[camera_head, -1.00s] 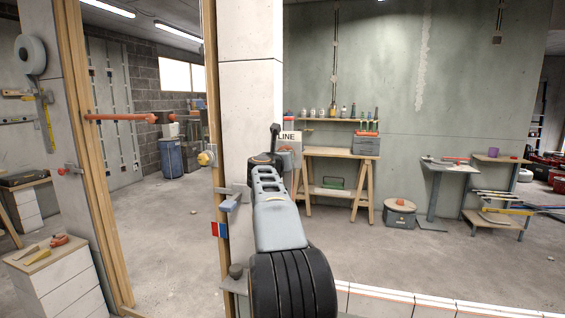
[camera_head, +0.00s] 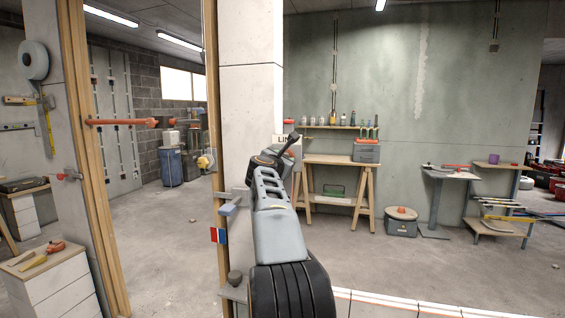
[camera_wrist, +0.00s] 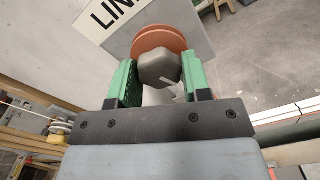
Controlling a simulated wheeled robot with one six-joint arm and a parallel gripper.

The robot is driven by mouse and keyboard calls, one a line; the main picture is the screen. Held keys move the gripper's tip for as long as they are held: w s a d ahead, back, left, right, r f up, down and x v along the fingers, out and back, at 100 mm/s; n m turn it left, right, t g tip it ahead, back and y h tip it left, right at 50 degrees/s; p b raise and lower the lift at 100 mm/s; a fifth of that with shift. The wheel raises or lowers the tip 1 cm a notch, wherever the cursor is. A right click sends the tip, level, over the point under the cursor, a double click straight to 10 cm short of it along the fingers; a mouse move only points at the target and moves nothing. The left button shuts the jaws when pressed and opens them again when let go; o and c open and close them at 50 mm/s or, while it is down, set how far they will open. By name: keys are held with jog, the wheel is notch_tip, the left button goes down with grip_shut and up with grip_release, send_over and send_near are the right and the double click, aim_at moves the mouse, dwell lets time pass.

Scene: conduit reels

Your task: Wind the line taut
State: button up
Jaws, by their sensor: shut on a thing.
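In the wrist view a round orange-brown reel (camera_wrist: 165,37) sits in front of a grey plate, with a grey knob (camera_wrist: 158,68) on its near side. My gripper (camera_wrist: 159,76) has its two green fingers on either side of this knob and is shut on it. A white sign reading "LIN", cut off by the frame edge, (camera_wrist: 103,16) is beside the reel. In the head view my arm reaches up along the pale pillar, and the sign (camera_head: 281,139) shows partly behind my wrist. My arm hides the reel and knob there. I cannot make out the line or its tautness.
A yellow-and-white pulley-like wheel (camera_head: 205,161) is on the pillar's left side. A blue lever-like piece (camera_head: 228,209) juts from the pillar below it. A wooden trestle bench (camera_head: 336,160) stands behind to the right.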

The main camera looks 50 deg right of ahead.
dwell(0.4)
jog(key=o, duration=0.9)
jog(key=b+v, duration=0.2)
jog(key=v, duration=1.2)
jog(key=shift+f+b, duration=0.15)
jog(key=shift+b, duration=0.15)
